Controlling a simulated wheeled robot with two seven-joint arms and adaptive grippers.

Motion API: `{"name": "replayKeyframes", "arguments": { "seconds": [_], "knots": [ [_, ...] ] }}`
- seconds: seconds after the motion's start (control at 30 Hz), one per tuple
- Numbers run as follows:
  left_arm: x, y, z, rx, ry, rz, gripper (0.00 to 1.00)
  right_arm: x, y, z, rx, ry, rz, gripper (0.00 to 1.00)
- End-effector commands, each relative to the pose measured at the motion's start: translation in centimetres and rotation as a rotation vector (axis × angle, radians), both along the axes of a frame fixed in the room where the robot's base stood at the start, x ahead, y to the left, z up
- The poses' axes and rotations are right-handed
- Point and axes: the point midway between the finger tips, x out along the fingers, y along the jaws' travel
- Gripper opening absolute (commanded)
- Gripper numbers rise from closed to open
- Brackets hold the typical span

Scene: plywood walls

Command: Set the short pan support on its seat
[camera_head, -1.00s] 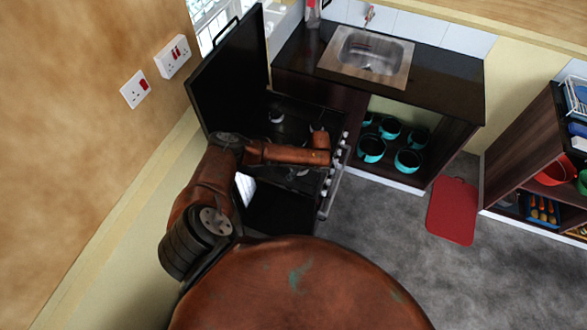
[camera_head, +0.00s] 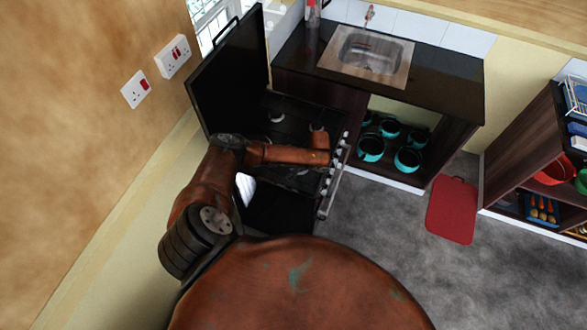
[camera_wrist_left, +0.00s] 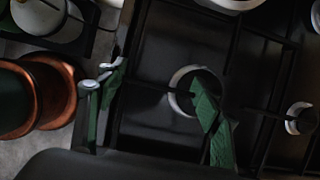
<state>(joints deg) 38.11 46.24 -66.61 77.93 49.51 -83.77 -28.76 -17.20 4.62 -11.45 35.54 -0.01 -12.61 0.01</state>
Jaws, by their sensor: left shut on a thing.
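The hob (camera_head: 290,110) is a dark surface with pale round burners, on top of the oven in the head view. My left arm reaches over it, and its wrist hides the gripper there. I cannot tell whether the support touches the hob. My right gripper is not in view.
The raised black hob lid (camera_head: 230,75) stands at the back left. Control knobs (camera_head: 337,160) line the hob's front edge. A counter with a sink (camera_head: 372,53) adjoins on the right, with teal pots (camera_head: 371,148) below. A red board (camera_head: 452,210) lies on the floor.

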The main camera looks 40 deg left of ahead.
Motion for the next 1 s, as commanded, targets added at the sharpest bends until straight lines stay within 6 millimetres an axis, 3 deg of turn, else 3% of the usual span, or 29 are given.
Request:
{"name": "replayKeyframes", "arguments": {
  "seconds": [1.0],
  "knots": [
    [0.1,0.0,-2.8,0.000,-0.001,0.001,0.02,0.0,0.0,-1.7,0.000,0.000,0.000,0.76]
  ]
}}
